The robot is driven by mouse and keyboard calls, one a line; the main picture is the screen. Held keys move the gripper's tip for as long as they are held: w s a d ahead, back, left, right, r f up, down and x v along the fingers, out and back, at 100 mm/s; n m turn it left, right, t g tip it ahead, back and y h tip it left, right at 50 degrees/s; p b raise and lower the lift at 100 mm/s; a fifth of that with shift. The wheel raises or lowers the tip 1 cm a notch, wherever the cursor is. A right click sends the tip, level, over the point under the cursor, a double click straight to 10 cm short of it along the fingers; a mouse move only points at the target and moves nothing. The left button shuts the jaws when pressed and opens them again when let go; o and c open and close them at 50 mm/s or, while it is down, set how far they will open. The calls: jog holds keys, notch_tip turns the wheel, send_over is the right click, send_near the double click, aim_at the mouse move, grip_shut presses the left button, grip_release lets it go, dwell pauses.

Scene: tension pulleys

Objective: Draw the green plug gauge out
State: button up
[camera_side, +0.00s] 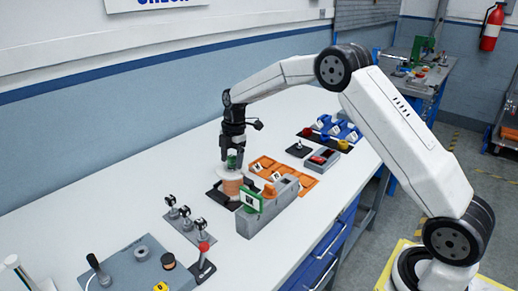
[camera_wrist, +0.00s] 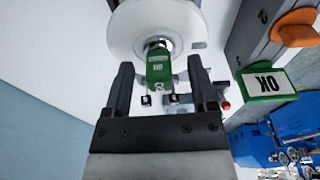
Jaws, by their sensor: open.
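The green plug gauge (camera_side: 232,160) stands at the top of a white-flanged spool with a copper-orange winding (camera_side: 232,187). In the wrist view, the gauge's green handle (camera_wrist: 159,70) carries a pale label, and its far end goes into the hole of the white spool flange (camera_wrist: 120,32). How deep it sits is hidden. My gripper (camera_side: 231,156) is above the spool, pointing down, with its fingers around the gauge's handle. In the wrist view, my gripper (camera_wrist: 159,74) is open, one finger on each side of the handle, with gaps showing on both sides.
A grey slotted block (camera_side: 262,216) with a green OK plate (camera_side: 250,200) and an orange handle (camera_side: 268,190) stands close right of the spool. A pulley stand (camera_side: 187,225) is in front. Bare bench lies left.

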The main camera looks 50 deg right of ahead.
aim_at(230, 157)
jog(key=shift+f, duration=0.1)
grip_shut()
jog(key=shift+r, duration=1.75)
dwell(1.3)
jog(key=shift+r, duration=1.9)
jog(key=shift+s, duration=0.15)
jog(key=s+a+m+t+h, duration=0.1)
jog(key=s+a+m, duration=0.1)
jog(key=s+m, duration=0.5)
jog(key=s+a+m, duration=0.3)
jog(key=s+m, duration=0.4)
jog(key=m, duration=0.4)
jog(key=shift+f+t+h, duration=0.35)
jog(key=shift+t+h, duration=0.05)
